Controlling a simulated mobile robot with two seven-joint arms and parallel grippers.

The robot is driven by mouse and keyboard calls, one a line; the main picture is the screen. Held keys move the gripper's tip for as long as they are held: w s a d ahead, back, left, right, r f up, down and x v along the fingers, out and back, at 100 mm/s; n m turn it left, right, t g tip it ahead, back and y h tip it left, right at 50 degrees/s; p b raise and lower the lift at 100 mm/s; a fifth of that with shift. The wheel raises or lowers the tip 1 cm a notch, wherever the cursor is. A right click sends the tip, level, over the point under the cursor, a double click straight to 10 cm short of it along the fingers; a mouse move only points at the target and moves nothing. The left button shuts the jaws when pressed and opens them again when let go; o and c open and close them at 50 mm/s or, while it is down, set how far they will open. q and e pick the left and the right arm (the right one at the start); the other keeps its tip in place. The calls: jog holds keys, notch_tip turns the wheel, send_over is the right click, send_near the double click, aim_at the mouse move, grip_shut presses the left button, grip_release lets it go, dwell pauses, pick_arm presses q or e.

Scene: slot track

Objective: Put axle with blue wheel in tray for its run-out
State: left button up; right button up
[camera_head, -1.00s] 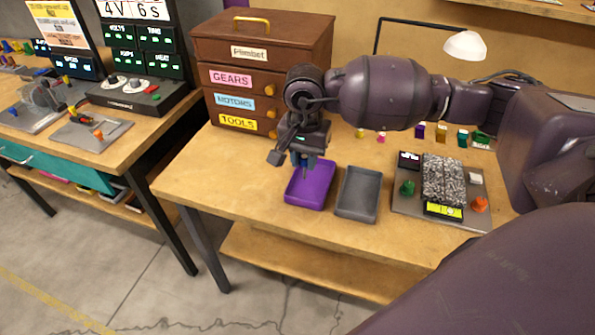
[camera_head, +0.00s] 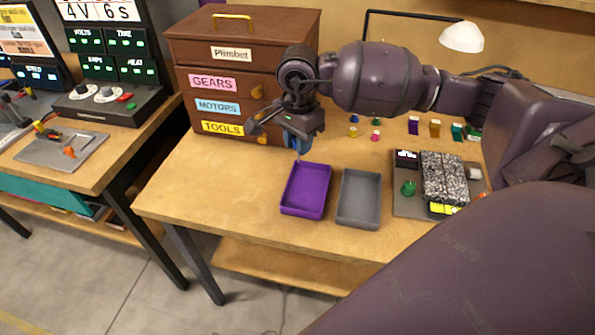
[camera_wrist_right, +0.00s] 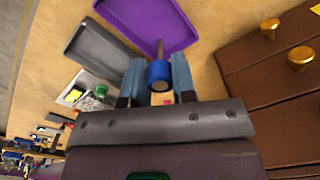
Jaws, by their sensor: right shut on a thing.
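My right gripper (camera_head: 298,138) is shut on the axle with blue wheel, just behind the purple tray's back-left corner and above the table. In the right wrist view the blue wheel (camera_wrist_right: 158,74) sits between the two fingers (camera_wrist_right: 157,80), with a thin grey shaft pointing toward the purple tray (camera_wrist_right: 133,20). In the head view the blue wheel is mostly hidden by the gripper. The purple tray (camera_head: 305,191) looks empty. A grey tray (camera_head: 358,199) stands to its right, also empty. My left gripper is not in view.
A brown drawer cabinet (camera_head: 240,65) stands close at the left of my right gripper. A grey board with a speckled block (camera_head: 444,178) and a green knob (camera_head: 408,188) lies right of the grey tray. Small coloured parts and a lamp (camera_head: 461,37) are at the back.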

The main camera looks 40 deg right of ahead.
aim_at(298, 162)
notch_tip(298, 162, down, 3)
jog(key=shift+r, duration=0.1)
jog(key=shift+f, duration=0.7)
pick_arm(q)
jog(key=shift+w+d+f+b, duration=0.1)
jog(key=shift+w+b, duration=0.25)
jog(key=shift+b, duration=0.05)
pick_arm(e)
jog(key=shift+f, duration=2.55)
jog(key=shift+f, duration=0.15)
jog(key=o, duration=0.9)
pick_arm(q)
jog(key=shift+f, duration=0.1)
